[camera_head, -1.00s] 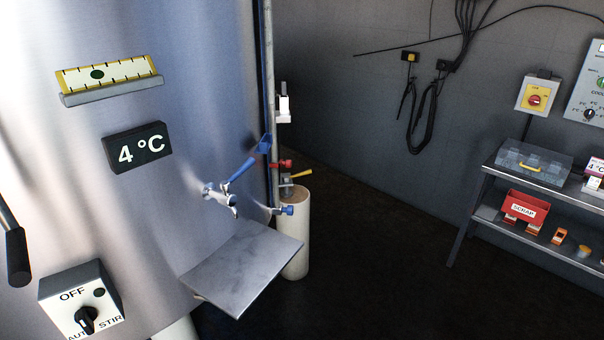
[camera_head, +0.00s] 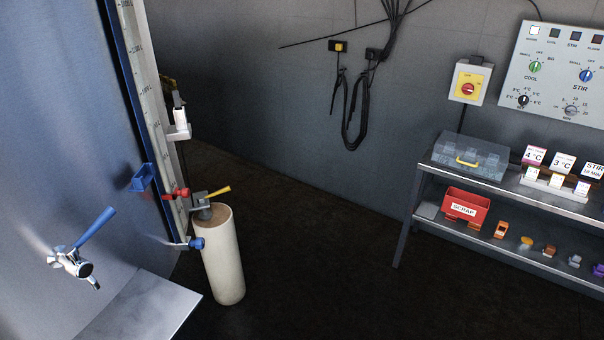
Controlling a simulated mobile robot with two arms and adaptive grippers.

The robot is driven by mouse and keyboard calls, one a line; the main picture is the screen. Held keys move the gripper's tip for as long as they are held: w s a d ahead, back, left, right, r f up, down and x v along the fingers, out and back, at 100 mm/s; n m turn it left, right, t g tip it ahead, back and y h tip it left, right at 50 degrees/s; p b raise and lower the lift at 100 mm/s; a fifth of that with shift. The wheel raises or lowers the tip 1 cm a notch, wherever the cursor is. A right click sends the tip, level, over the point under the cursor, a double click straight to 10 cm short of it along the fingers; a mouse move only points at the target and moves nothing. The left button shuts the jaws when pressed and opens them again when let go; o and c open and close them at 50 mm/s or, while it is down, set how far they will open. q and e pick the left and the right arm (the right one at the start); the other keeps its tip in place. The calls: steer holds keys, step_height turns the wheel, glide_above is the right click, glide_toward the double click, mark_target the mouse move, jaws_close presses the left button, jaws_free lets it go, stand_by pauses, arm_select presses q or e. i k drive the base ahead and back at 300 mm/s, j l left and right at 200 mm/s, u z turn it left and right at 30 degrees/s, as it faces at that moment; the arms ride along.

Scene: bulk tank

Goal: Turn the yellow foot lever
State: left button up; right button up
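A yellow lever (camera_head: 217,191) sticks out to the right from a grey metal fitting (camera_head: 201,206) on top of a pale round post (camera_head: 223,262). The post stands on the dark floor beside the steel tank (camera_head: 60,130). I cannot tell from here whether this is the foot lever. Neither of my grippers shows in the head view.
A tap with a blue handle (camera_head: 95,227) juts from the tank above a steel shelf plate (camera_head: 140,308). A red valve (camera_head: 181,193) and a blue valve (camera_head: 196,243) sit near the post. A metal rack (camera_head: 412,215) stands right. Floor between is clear.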

mark_target(220, 192)
steer(key=i+l+z, duration=0.3)
steer(key=i, duration=0.15)
steer(key=i+l+z, duration=0.15)
steer(key=i+z, duration=0.2)
steer(key=i, duration=0.15)
steer(key=i+u, duration=0.45)
steer(key=i+l+u, duration=0.1)
steer(key=i+u, duration=0.35)
steer(key=i, duration=0.05)
